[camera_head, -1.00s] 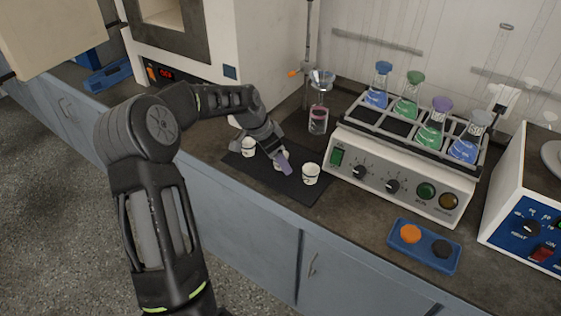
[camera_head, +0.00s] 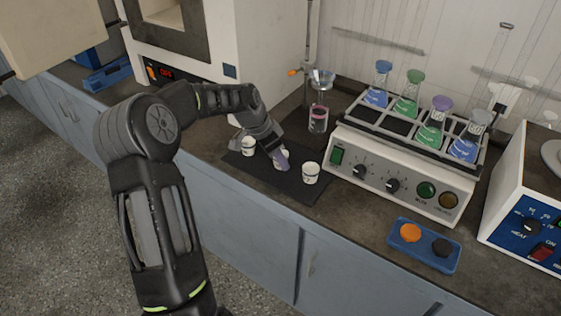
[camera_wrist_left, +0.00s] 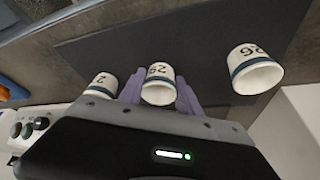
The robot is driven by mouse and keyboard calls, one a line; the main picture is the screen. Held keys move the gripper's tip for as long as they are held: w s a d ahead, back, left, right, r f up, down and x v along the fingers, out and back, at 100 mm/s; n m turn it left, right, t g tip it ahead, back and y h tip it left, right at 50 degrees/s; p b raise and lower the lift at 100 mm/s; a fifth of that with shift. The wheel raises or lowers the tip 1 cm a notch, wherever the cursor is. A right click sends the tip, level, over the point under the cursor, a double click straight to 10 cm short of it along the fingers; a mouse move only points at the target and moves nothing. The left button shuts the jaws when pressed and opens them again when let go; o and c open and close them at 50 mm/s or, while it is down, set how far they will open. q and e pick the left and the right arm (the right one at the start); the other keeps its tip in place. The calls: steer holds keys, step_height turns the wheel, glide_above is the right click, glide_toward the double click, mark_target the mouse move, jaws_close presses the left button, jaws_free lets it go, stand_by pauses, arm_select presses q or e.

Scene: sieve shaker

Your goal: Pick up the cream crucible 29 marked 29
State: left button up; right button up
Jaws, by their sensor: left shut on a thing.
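The cream crucible 29 (camera_wrist_left: 160,84), white with a dark band and the number 29, stands upright on the dark mat (camera_head: 300,190). In the wrist view it sits between the two purple fingers of my left gripper (camera_wrist_left: 160,92), which is shut on it. In the head view, my left gripper (camera_head: 281,159) hides most of that crucible. Crucible 26 (camera_wrist_left: 254,70) stands apart to the right in the wrist view and at the left in the head view (camera_head: 249,147). My right gripper is not in view.
Another crucible (camera_wrist_left: 102,86) stands close beside the fingers, and it also shows in the head view (camera_head: 311,174). A shaker (camera_head: 400,190) holding several flasks is to the right. A furnace (camera_head: 255,50) stands behind. A blue tray (camera_head: 425,257) lies at front right.

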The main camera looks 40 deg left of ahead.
arm_select(q)
jaws_close()
steer(key=shift+r, duration=0.1)
step_height(320, 180, up, 10)
steer(key=shift+b, duration=0.3)
stand_by(0.7)
